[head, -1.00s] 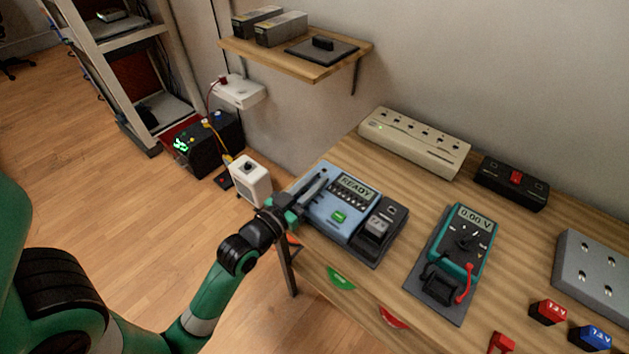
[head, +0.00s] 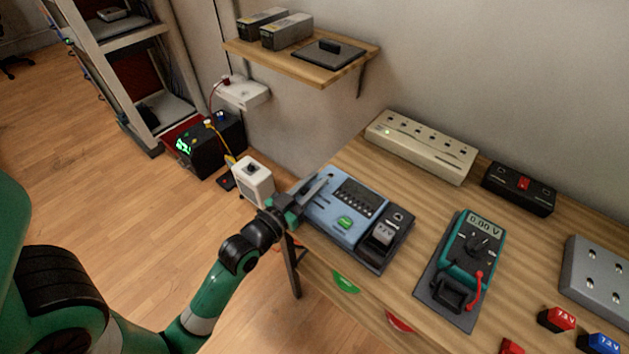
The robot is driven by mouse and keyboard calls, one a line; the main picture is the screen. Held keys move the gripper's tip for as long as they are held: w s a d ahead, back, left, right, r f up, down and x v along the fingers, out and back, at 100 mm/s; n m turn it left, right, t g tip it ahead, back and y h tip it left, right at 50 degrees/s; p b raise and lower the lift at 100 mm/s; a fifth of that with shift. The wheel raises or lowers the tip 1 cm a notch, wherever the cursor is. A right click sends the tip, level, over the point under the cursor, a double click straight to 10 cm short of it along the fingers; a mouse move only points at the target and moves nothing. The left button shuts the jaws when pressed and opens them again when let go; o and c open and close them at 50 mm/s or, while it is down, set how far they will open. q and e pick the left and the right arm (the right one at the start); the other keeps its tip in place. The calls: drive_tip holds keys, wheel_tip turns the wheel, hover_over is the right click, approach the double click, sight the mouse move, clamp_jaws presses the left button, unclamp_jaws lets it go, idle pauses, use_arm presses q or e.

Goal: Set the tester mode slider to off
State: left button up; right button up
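The blue tester (head: 349,207) lies on a dark base at the left end of the wooden bench. Its display (head: 358,194) is dark, and a green button (head: 345,222) sits below it. The mode slider is not clearly seen; the gripper covers part of that edge. My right gripper is not in view.
A teal multimeter (head: 470,247) reading 0.00 V lies to the tester's right. Behind are a beige power strip (head: 421,146) and a black switch box (head: 518,187). Red (head: 557,319) and blue (head: 601,343) blocks lie at the front right. A wall shelf (head: 300,65) hangs above.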

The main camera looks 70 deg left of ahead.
use_arm(q)
drive_tip(key=o, duration=0.3)
drive_tip(key=shift+s, duration=0.1)
drive_tip(key=shift+s+d+r, duration=0.1)
drive_tip(key=shift+s+d, duration=0.05)
drive_tip(key=shift+s, duration=0.05)
drive_tip(key=p+v, duration=0.1)
drive_tip(key=v, duration=1)
drive_tip(key=shift+p, duration=0.3)
